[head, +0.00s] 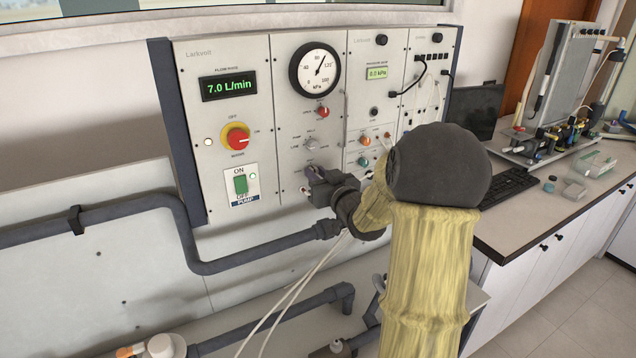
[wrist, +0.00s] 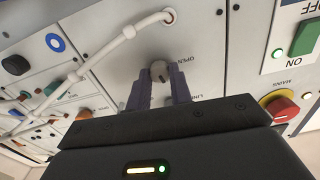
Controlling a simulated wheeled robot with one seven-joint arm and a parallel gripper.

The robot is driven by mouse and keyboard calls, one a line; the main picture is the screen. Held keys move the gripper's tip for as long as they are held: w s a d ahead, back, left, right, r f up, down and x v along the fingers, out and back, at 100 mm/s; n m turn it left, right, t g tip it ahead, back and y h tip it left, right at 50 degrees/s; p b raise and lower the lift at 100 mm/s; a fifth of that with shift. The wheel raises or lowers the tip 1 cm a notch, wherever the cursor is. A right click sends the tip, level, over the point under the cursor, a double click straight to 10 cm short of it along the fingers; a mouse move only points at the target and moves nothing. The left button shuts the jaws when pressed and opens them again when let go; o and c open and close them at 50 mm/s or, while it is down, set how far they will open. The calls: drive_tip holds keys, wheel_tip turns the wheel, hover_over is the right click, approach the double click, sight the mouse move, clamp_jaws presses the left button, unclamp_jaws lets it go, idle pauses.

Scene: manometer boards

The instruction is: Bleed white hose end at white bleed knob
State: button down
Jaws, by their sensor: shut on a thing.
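My gripper (wrist: 160,80) is shut on a pale grey-white knob (wrist: 160,71) on the panel, one purple-grey finger on each side of it. "OPEN" can be read beside the knob. In the head view my gripper (head: 318,178) is at the lower middle of the board, and the gripped knob is mostly hidden by it. A white hose (wrist: 100,56) with a white fitting along it runs across the panel beside the knob. Its end (wrist: 169,15) meets the panel close to the knob, apart from my fingers.
A grey knob (head: 311,143) sits just above my gripper. The red rotary switch (head: 236,139), green pump switch (head: 240,184) and round gauge (head: 314,70) are on the same board. A dark pipe (head: 262,249) runs below. A bench with a keyboard (head: 509,187) stands right.

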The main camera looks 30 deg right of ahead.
drive_tip(key=shift+a+f+n+b, duration=0.1)
drive_tip(key=shift+f+n+b, duration=0.05)
drive_tip(key=shift+n+b, duration=7.85)
drive_tip(key=shift+m+b, duration=0.3)
drive_tip(key=c, duration=1.3)
unclamp_jaws()
drive_tip(key=shift+o, duration=0.2)
